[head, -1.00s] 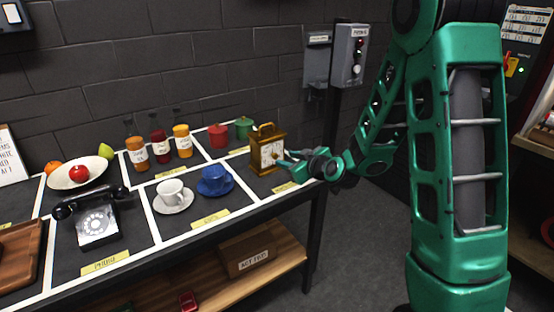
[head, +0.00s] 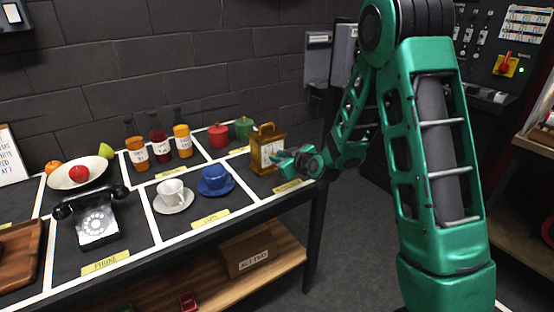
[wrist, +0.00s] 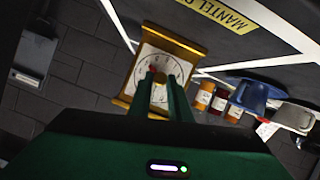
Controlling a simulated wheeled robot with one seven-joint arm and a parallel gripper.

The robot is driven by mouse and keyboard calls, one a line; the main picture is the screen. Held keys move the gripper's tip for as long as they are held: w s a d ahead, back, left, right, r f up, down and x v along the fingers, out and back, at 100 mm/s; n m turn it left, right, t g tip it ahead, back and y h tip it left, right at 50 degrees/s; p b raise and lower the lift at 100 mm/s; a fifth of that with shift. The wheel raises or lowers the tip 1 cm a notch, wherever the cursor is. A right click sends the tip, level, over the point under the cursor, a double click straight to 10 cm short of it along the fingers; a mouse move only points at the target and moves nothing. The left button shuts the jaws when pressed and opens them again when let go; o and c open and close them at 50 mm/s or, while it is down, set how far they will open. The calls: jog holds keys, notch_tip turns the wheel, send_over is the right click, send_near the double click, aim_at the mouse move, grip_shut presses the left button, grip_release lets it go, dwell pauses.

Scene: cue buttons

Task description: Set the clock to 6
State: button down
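The mantel clock (head: 267,152) is a brass-framed clock with a handle on top and a white face, standing at the right end of the table. In the wrist view its face (wrist: 160,68) fills the middle, tilted in the picture, with a red piece (wrist: 152,71) near its centre. My gripper (head: 284,158) is right in front of the face. In the wrist view its two fingertips (wrist: 160,92) lie on either side of a small brass knob at the face's centre. Whether they press on it I cannot tell. The fingers hide part of the dial, and I cannot read the hour shown.
A blue cup (head: 215,180) and a white cup (head: 172,193) on saucers stand left of the clock. Red (head: 219,136) and green (head: 243,128) pots stand behind. Several bottles, a fruit bowl (head: 82,173) and a black telephone (head: 97,219) are further left.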

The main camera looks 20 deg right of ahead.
jog(key=shift+a, duration=0.35)
jog(key=shift+d, duration=0.1)
jog(key=shift+d+m+y, duration=0.3)
jog(key=shift+d, duration=0.05)
jog(key=m+y, duration=0.1)
jog(key=m, duration=0.1)
jog(key=m+y, duration=0.1)
jog(key=shift+w+d+m+g, duration=0.15)
jog(key=shift+d+m+g, duration=0.15)
jog(key=shift+d+m, duration=0.1)
jog(key=m+y, duration=0.1)
jog(key=m, duration=0.1)
jog(key=m+y, duration=0.1)
jog(key=y, duration=0.1)
jog(key=shift+f+m, duration=0.2)
jog(key=shift+m, duration=0.2)
jog(key=c, duration=1.6)
grip_release()
jog(key=shift+c, duration=0.2)
